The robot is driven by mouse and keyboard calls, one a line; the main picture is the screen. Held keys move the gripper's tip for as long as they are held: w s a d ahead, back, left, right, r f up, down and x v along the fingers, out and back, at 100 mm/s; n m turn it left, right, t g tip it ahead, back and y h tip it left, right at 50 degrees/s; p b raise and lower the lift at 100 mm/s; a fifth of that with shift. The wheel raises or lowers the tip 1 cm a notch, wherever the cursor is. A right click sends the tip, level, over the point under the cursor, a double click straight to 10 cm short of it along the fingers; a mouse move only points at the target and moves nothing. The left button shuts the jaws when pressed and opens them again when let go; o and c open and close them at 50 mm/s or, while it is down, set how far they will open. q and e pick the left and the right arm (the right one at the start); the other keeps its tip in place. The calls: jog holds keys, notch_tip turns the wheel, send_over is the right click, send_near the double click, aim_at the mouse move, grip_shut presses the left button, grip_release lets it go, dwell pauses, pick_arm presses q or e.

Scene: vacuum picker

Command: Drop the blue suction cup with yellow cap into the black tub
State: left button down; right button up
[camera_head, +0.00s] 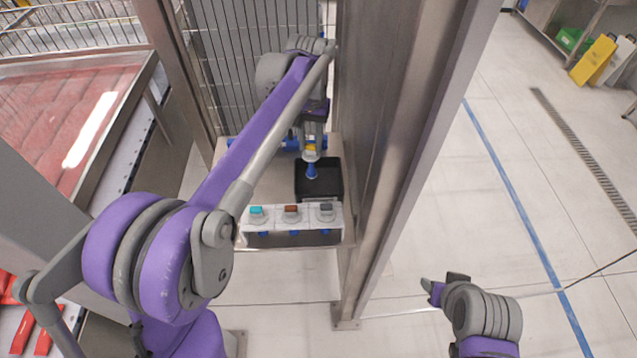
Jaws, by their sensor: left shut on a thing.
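My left gripper (311,143) reaches down inside the metal frame and is shut on the blue suction cup (312,171) with its yellow cap (311,154). The cup hangs upright, blue end down, in front of or over the black tub (335,186); its exact height is hard to tell. The tub stands on a shelf and looks empty where I see into it. My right gripper (441,284) is low at the right, outside the frame, far from the tub.
A metal rack (274,218) in front of the tub holds suction cups with teal (256,212), brown (291,211) and grey (326,209) caps. A thick steel post (375,140) stands right of the tub. A wire mesh (235,60) closes the back. Open floor lies right.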

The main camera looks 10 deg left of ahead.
pick_arm(q)
jog(key=shift+w, duration=0.1)
jog(key=c, duration=0.5)
grip_release()
notch_tip(320, 180, up, 11)
jog(key=p, duration=0.1)
pick_arm(e)
jog(key=shift+w+r, duration=0.45)
jog(key=shift+r, duration=0.2)
pick_arm(q)
jog(key=shift+f, duration=0.2)
pick_arm(e)
jog(key=shift+s, duration=0.1)
